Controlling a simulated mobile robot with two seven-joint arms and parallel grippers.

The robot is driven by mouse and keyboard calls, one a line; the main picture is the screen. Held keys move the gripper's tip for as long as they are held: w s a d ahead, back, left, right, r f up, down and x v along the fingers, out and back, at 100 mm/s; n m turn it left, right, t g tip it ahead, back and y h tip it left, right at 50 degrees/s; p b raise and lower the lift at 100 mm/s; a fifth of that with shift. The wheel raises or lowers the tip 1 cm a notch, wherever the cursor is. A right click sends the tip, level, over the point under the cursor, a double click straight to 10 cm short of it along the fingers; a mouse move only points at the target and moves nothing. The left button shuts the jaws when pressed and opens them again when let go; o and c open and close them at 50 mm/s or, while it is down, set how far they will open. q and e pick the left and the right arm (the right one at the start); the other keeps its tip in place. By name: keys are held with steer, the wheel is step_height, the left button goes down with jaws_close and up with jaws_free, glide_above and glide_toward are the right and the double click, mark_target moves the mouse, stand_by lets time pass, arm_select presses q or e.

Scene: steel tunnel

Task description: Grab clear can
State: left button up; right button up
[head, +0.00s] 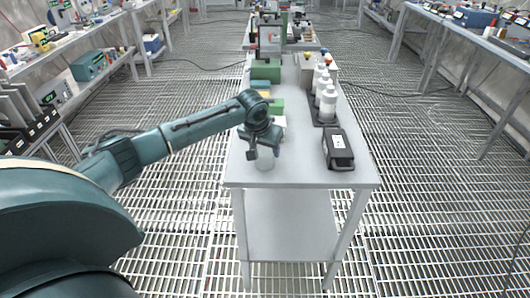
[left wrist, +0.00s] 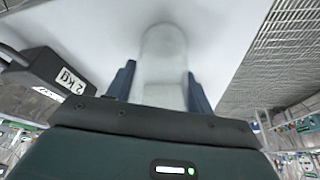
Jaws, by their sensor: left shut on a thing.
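The clear can (head: 265,163) is a pale, see-through cylinder at the near left part of the white table (head: 300,178). My left gripper (head: 264,152) comes down on it from above and is shut on it. In the left wrist view the clear can (left wrist: 163,65) stands between the two dark blue fingers (left wrist: 160,88), one on each side. I cannot tell whether its base touches the table. My right gripper is in neither view.
A black 2 kg weight (head: 338,149) sits to the right on the table; it also shows in the left wrist view (left wrist: 52,72). White bottles (head: 327,103) stand in a dark tray behind it. Green boxes (head: 276,106) are behind the gripper. The table's near edge is close.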

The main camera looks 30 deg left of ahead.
arm_select(q)
steer(key=shift+c, duration=0.9)
